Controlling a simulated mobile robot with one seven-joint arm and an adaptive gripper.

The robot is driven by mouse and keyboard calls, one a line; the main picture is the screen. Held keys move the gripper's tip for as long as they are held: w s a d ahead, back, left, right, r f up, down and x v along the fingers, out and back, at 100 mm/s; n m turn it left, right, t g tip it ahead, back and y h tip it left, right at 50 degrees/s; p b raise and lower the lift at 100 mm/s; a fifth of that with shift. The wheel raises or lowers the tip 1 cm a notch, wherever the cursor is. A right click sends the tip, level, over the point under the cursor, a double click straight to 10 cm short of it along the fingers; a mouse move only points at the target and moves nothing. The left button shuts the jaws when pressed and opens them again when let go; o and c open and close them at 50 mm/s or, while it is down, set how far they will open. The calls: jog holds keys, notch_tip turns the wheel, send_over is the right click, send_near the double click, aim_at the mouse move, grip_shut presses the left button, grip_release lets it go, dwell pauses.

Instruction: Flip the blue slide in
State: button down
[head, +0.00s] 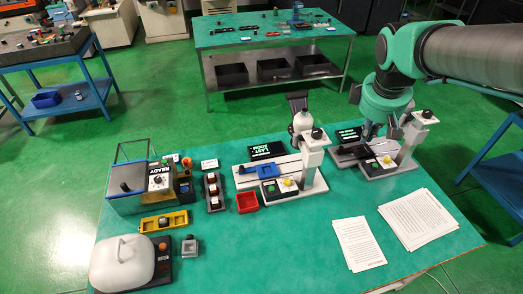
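A small blue piece (263,171), likely the blue slide, sits low on the grey base of the middle device (300,183), just left of its white column and above a panel with green and yellow buttons. My gripper (378,138) points down over the similar device at the right (378,169), well to the right of the blue piece and apart from it. Its fingers are small and dark against that device, so their opening and whether they touch anything are unclear.
Left on the green table (300,240) are a box marked READY (158,180), a red bin (247,202), a yellow tray (163,222) and a white rounded cover (122,262). Two paper sheets (358,243) lie at the front right. The front middle is clear.

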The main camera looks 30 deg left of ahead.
jog(key=w+a+f+n, duration=0.35)
jog(key=a+f, duration=0.35)
jog(key=a, duration=0.6)
jog(key=w+a+f+n, duration=0.2)
jog(key=a+f+n, duration=0.35)
jog(key=a, duration=0.65)
jog(key=s+a+f+n, duration=0.4)
jog(key=s+a+f, duration=0.1)
jog(key=a+f, duration=0.6)
jog(key=s+a+f+n+g+h, duration=0.1)
jog(key=s+a+f+n, duration=0.3)
jog(key=a+f, duration=0.7)
jog(key=shift+s+a+f+n+p, duration=0.3)
jog(key=shift+s+a+f+n, duration=0.1)
jog(key=shift+a, duration=0.85)
jog(key=b+x, duration=0.1)
jog(key=x, duration=0.9)
jog(key=shift+w+d+f, duration=0.15)
jog(key=shift+d+f, duration=0.05)
jog(key=shift+w+d+r+b, duration=0.1)
jog(key=shift+w+d+b, duration=0.1)
jog(key=shift+w, duration=0.35)
jog(key=shift+w+d+r+b, duration=0.1)
jog(key=shift+w+d+b, duration=0.05)
jog(key=shift+w, duration=0.45)
jog(key=shift+w+d, duration=0.25)
jog(key=shift+w, duration=0.45)
